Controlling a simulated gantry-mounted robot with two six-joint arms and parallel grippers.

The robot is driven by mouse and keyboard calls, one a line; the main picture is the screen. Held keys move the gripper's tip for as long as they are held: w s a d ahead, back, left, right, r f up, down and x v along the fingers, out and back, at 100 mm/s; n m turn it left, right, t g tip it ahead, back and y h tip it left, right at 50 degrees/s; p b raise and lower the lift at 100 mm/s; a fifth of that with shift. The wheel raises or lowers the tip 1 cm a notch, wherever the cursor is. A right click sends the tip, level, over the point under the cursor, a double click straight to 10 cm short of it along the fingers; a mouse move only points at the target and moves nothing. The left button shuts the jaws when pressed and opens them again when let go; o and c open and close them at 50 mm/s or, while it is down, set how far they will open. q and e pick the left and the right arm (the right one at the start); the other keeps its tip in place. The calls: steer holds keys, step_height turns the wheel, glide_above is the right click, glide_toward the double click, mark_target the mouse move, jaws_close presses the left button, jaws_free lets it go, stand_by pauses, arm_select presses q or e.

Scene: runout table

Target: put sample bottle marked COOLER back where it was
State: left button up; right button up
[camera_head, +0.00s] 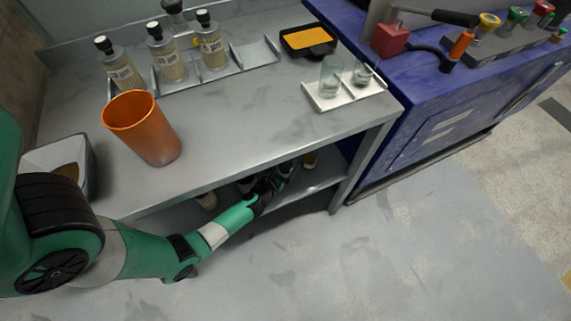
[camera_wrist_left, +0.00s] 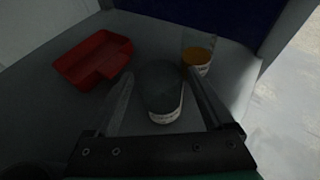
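My left gripper (camera_head: 282,172) reaches under the table top to the lower shelf. In the left wrist view its fingers (camera_wrist_left: 158,78) are apart, one on each side of a dark grey round-topped container (camera_wrist_left: 163,85) with a white label; I see a gap on the left, and cannot tell whether the right finger touches. The label is too small to read. On the table, labelled bottles with black caps (camera_head: 120,70) (camera_head: 166,58) (camera_head: 211,45) stand in a metal rack (camera_head: 225,72); their names are unreadable. The rack's right end (camera_head: 257,52) is empty. My right gripper is out of view.
A clear container with orange contents (camera_wrist_left: 198,62) and a red tray (camera_wrist_left: 95,60) are on the lower shelf. An orange cup (camera_head: 145,130), a black tray (camera_head: 307,41) and a white tray with glassware (camera_head: 345,95) are on the table. The table's front centre is clear.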

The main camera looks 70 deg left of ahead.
arm_select(q)
steer(key=shift+s+d+r+p, duration=0.15)
steer(key=shift+s+r+p, duration=0.1)
steer(key=shift+r+p, duration=0.15)
steer(key=p+v, duration=0.3)
steer(key=v, duration=0.8)
steer(key=shift+s, duration=0.2)
steer(key=shift+d, duration=0.1)
